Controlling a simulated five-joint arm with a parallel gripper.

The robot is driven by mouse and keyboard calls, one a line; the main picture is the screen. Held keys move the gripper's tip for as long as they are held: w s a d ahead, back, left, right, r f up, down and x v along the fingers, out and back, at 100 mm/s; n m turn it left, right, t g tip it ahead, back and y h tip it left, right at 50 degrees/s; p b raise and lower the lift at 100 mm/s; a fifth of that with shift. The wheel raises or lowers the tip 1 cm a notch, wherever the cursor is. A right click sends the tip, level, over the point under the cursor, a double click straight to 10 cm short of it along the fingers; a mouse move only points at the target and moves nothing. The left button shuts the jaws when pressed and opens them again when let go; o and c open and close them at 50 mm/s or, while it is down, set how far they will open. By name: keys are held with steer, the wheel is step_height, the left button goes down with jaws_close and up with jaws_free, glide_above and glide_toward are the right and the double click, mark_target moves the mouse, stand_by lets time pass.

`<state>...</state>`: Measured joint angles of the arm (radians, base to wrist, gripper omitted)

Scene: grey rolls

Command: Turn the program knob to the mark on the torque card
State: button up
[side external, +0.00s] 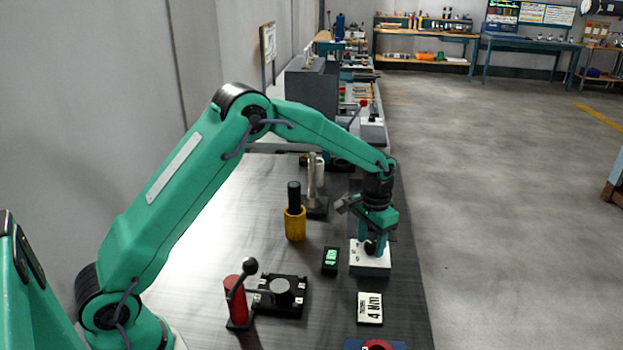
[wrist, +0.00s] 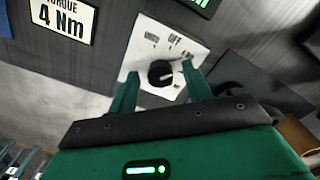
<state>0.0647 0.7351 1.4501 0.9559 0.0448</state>
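The program knob (wrist: 159,73) is a round black dial with a short pale line, standing on a white panel (wrist: 150,54). The panel also shows in the side view (side external: 370,268). Its legible mark reads OFF; the others are blurred or partly hidden. The pale line points roughly right in the wrist view. The torque card (wrist: 62,20) is white and reads 4 Nm; it lies in front of the panel in the side view (side external: 370,308). My gripper (side external: 373,244) points down over the panel. Its fingers are open, one on each side of the knob, with visible gaps in the wrist view (wrist: 160,72).
A small green display (side external: 330,261) stands just left of the panel. A black fixture (side external: 265,298), a red-based lever (side external: 237,298) and a yellow cylinder (side external: 295,224) stand farther left. A blue-and-red item (side external: 375,345) is at the front edge. The aisle right of the bench is clear.

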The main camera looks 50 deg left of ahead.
mark_target(368, 244)
steer(key=shift+r, duration=3.9)
steer(key=shift+r, duration=0.1)
steer(key=s+a+r+t, duration=0.2)
steer(key=s+r+t, duration=0.1)
steer(key=s+r, duration=1.1)
steer(key=s+f+t, duration=0.1)
steer(key=s, duration=0.8)
steer(key=s+a+f+n+t, duration=0.1)
steer(key=s, duration=0.8)
steer(key=shift+a+t, duration=0.25)
steer(key=shift+t, duration=0.05)
